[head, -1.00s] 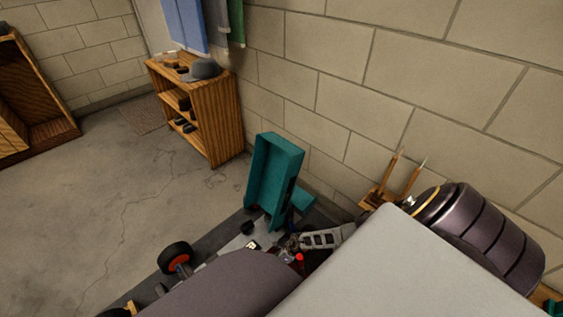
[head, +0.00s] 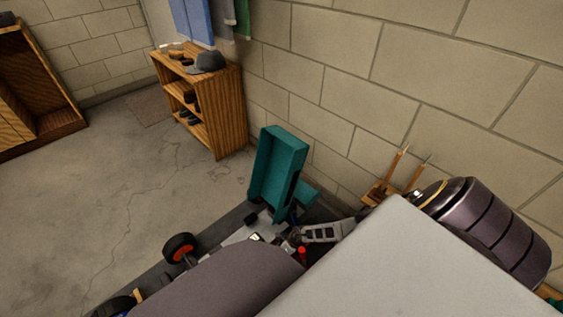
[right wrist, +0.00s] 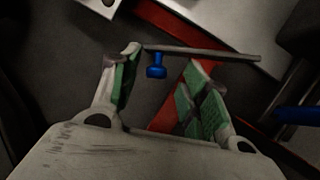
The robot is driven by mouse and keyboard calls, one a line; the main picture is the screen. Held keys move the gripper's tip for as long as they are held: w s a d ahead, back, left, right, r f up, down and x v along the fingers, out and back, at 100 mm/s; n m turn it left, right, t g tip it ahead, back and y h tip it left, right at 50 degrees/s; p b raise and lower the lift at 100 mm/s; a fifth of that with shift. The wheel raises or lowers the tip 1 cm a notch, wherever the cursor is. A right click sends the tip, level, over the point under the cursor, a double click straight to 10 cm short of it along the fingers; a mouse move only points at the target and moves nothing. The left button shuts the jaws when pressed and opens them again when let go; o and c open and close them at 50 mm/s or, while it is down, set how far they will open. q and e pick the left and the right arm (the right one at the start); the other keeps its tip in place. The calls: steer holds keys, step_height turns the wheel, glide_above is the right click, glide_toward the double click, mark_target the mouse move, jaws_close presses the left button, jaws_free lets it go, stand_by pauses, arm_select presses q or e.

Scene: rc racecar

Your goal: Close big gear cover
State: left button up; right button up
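The racecar shows in part in the head view, with a black wheel with a red hub (head: 180,248) at its left. A teal, open, box-like part (head: 277,170) stands raised behind it; I cannot tell whether this is the big gear cover. My right gripper (head: 300,235) is low at the car, just below the teal part. In the right wrist view my right gripper (right wrist: 160,85) has its green-padded fingers apart. A blue knob (right wrist: 156,68) and a thin grey bar (right wrist: 205,52) lie beyond the fingertips; contact is unclear. My left gripper is out of sight.
My own large arm parts hide much of the car and table. A block wall rises close behind at the right. A wooden shelf (head: 222,125) with a grey cap stands against it. A wooden holder with upright tools (head: 380,195) is beside my right arm.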

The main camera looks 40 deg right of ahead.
steer(key=shift+r, duration=0.2)
steer(key=v, duration=1.1)
steer(key=shift+s+r, duration=0.2)
steer(key=shift+r, duration=0.05)
stand_by(0.9)
steer(key=shift+d, duration=0.15)
